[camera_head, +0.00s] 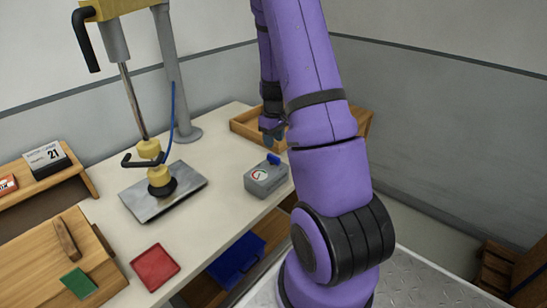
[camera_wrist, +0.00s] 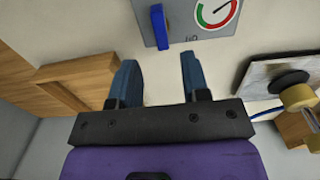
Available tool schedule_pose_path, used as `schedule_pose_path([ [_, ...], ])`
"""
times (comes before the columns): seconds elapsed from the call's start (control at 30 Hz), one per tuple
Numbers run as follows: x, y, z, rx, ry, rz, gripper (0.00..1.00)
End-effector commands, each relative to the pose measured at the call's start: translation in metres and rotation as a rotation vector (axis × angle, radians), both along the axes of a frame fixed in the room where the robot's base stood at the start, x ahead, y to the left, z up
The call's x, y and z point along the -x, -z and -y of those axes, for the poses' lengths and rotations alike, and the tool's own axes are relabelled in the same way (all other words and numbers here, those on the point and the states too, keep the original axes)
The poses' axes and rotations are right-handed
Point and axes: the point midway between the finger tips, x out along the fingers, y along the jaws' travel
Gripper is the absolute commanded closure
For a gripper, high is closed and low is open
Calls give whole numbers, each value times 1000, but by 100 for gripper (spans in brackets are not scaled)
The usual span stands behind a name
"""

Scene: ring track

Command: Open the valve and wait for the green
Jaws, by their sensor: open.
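The valve is a blue lever (camera_head: 273,159) on a grey box (camera_head: 266,181) with a round gauge (camera_head: 259,174), near the table's right edge. In the wrist view, the blue lever (camera_wrist: 160,27) points along the picture's height, beside the gauge (camera_wrist: 216,9), which has green and red arcs and is cut off by the top edge. My gripper (camera_head: 272,131) is beyond the box in the head view, partly behind my purple arm. In the wrist view, my gripper (camera_wrist: 156,76) is open, with its blue fingers apart and empty, the lever ahead of the gap and not touched.
A metal plate (camera_head: 188,191) with a yellow-and-black press tool (camera_head: 158,172) stands left of the box. A wooden tray (camera_head: 244,125) lies behind it. A red tray (camera_head: 154,267) and wooden shelves (camera_head: 70,240) are at left. Bare table lies between plate and box.

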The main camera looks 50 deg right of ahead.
Motion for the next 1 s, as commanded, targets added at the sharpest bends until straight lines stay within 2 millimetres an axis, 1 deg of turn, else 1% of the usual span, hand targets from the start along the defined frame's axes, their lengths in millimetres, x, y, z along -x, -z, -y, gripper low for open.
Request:
schedule_pose_path([
  [0.03,1,11,0,-3,2,-4,57],
  [0.2,1,41,0,-3,3,-3,57],
  [0.4,0,67,0,-1,1,-1,57],
  [0.5,0,74,0,-2,1,-1,57],
  [0.6,0,78,0,-1,1,0,57],
  [0.87,0,79,0,0,1,1,57],
  [0.9,0,79,0,0,1,0,60],
  [0.97,0,79,0,0,1,0,74],
  [1.0,0,79,0,0,1,0,83],
])
